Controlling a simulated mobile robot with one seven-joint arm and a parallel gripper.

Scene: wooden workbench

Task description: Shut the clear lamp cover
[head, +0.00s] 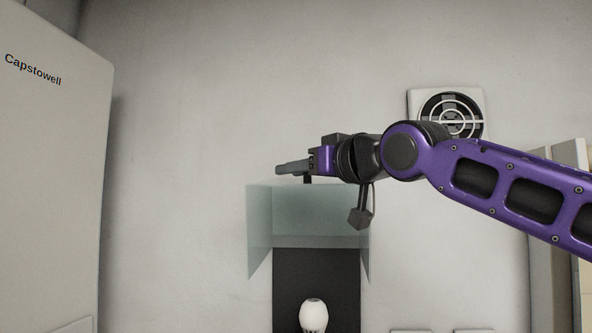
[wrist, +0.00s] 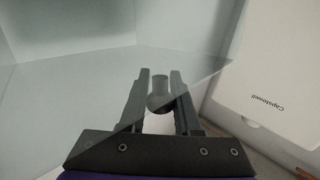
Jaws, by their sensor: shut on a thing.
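The clear lamp cover (head: 305,212) is a see-through, greenish box with side walls, standing raised above a dark panel (head: 318,275). A white bulb (head: 313,313) shows in front of that panel, below the cover. My gripper (head: 282,170) is at the cover's top edge in the head view, its fingers pointing left. In the wrist view the clear pane spreads around my gripper (wrist: 160,82), with a round grey knob (wrist: 160,101) between the two fingers. The fingers are shut on this knob. Where the knob joins the cover is hard to see.
A pale cabinet marked Capstowell (head: 52,150) stands at the left, and it also shows at the right of the wrist view (wrist: 265,75). A round fan vent (head: 452,115) is on the wall behind my arm. The wall left of the cover is clear.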

